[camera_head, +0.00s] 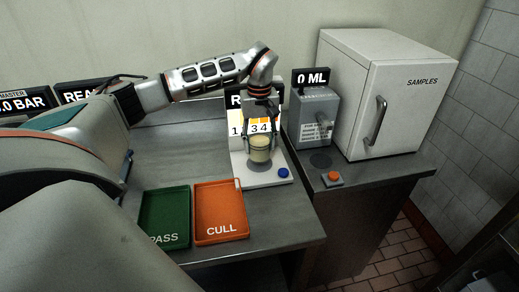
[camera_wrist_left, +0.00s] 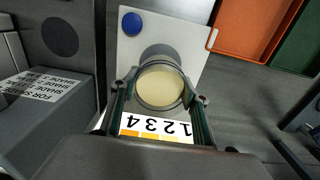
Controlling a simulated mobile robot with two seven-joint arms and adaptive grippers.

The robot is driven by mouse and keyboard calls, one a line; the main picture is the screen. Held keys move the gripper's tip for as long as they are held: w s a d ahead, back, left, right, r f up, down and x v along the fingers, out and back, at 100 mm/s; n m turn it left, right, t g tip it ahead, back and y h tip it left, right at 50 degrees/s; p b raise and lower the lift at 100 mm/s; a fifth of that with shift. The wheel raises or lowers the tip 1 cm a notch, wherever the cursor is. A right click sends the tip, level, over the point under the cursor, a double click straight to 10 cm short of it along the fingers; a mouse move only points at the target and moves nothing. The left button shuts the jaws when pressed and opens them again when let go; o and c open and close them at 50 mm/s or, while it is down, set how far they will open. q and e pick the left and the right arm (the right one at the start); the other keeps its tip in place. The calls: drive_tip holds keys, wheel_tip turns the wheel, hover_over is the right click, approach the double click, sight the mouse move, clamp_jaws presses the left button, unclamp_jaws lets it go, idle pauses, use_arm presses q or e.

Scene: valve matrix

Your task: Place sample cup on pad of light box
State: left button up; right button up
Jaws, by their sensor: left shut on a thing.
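The sample cup (camera_head: 260,153) is a clear cup with pale yellow contents. My left gripper (camera_head: 260,143) is shut on it, with one finger on each side. In the left wrist view the cup (camera_wrist_left: 160,84) sits between the two fingers (camera_wrist_left: 160,97). The light box has a white base (camera_head: 246,179), a blue button (camera_head: 283,173) and a lit panel with numbers behind the cup. Its round grey pad (camera_wrist_left: 160,50) shows past the cup's edge in the left wrist view. The cup is over the pad; I cannot tell whether it touches. The right gripper is not in view.
A green PASS tray (camera_head: 164,217) and an orange CULL tray (camera_head: 220,211) lie in front. To the right stand a grey dispenser box (camera_head: 314,118) reading 0 ML, an orange button (camera_head: 333,176) and a white SAMPLES cabinet (camera_head: 395,105). The bench is clear left of the light box.

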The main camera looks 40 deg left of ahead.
sight(259, 150)
use_arm(q)
drive_tip(key=shift+f, duration=1.25)
drive_tip(key=shift+f, duration=0.15)
drive_tip(key=o, duration=1.3)
drive_tip(key=shift+f, duration=0.1)
drive_tip(key=shift+c, duration=0.2)
wheel_tip(259, 150, up, 12)
drive_tip(key=shift+r, duration=0.25)
